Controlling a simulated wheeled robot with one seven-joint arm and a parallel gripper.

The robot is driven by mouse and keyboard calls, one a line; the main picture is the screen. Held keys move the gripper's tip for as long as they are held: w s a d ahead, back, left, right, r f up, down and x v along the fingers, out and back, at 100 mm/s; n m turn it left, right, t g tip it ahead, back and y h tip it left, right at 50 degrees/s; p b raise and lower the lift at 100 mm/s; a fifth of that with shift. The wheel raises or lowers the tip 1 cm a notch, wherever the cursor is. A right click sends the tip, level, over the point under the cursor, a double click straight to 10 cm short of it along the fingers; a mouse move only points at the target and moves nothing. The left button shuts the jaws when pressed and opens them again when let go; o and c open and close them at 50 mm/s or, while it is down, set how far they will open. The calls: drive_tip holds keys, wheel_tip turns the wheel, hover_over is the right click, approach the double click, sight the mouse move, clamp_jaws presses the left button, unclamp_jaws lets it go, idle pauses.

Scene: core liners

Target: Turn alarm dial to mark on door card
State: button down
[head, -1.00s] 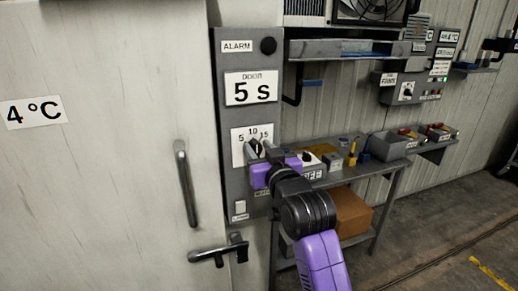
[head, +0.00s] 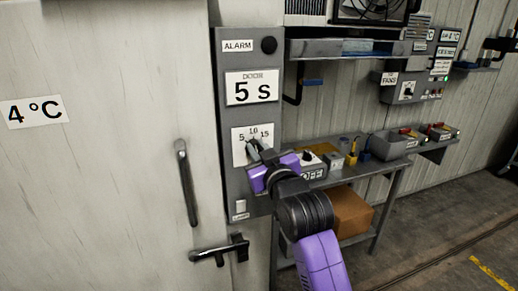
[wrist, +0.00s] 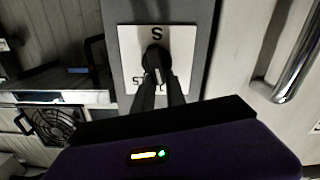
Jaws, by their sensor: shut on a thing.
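The alarm dial is a small dark knob on a white scale card (head: 239,154) marked 5, 10 and 15, on the grey alarm panel (head: 234,122). The door card (head: 251,88) above it reads "DOOR 5 s". My gripper (head: 255,147) is at the dial, its fingers shut on the knob. In the wrist view, which is upside down, the dial (wrist: 155,58) sits between the fingertips (wrist: 158,78). The fingers cover part of the scale, and I cannot tell which mark the pointer faces.
A cold-room door with a vertical handle (head: 186,182) and a black latch (head: 219,252) is close on the left. A bench (head: 372,168) with small items stands on the right, under a metal shelf (head: 345,48). A black button (head: 269,45) tops the panel.

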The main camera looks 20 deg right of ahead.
drive_tip(key=n, duration=0.4)
drive_tip(key=a+n, duration=0.1)
drive_tip(key=n, duration=0.1)
drive_tip(key=shift+f, duration=0.35)
drive_tip(key=shift+n, duration=0.3)
drive_tip(key=c, duration=1.4)
unclamp_jaws()
drive_tip(key=shift+o, duration=0.2)
drive_tip(key=s+b, duration=0.1)
drive_tip(key=s, duration=0.6)
drive_tip(key=shift+s, duration=0.4)
